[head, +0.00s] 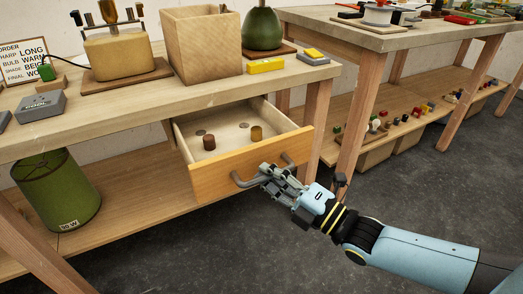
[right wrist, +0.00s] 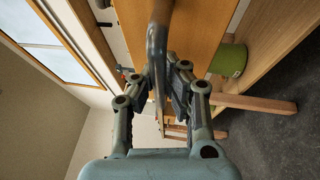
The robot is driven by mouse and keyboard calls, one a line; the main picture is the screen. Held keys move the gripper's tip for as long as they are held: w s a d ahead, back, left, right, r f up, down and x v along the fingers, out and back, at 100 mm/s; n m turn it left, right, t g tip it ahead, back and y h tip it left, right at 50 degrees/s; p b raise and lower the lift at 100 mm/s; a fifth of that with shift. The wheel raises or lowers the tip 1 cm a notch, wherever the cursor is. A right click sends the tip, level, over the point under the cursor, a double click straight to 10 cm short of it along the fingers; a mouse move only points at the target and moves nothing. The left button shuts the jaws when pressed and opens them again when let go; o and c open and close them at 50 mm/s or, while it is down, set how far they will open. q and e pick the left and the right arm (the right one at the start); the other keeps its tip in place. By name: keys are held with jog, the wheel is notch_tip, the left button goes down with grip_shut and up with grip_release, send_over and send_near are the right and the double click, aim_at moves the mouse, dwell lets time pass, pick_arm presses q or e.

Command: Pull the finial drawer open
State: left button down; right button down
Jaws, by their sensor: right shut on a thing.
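The finial drawer (head: 225,172) stands pulled out from under the wooden workbench, its inside showing. Two small finials, one dark brown (head: 209,142) and one lighter brown (head: 257,133), stand in it, with round flat spots on its floor. My right gripper (head: 272,177) is at the drawer's grey bar handle (head: 243,181), shut on it. In the right wrist view the handle (right wrist: 156,45) runs down between the two fingers (right wrist: 161,85). The fingertips partly hide the middle of the handle. My left gripper does not show.
The workbench top (head: 140,100) holds a beige lamp base (head: 117,55), a wooden box (head: 202,42), a green lamp body (head: 262,29) and an order card. A green shade (head: 57,190) stands on the lower shelf. A second bench (head: 400,38) is at right. Grey floor lies open in front.

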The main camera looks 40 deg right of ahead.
jog(key=shift+s+a, duration=0.1)
jog(key=shift+s, duration=0.2)
jog(key=c, duration=1.3)
grip_release()
jog(key=shift+c, duration=0.2)
jog(key=shift+s, duration=0.1)
jog(key=v, duration=1.1)
jog(key=shift+s, duration=0.4)
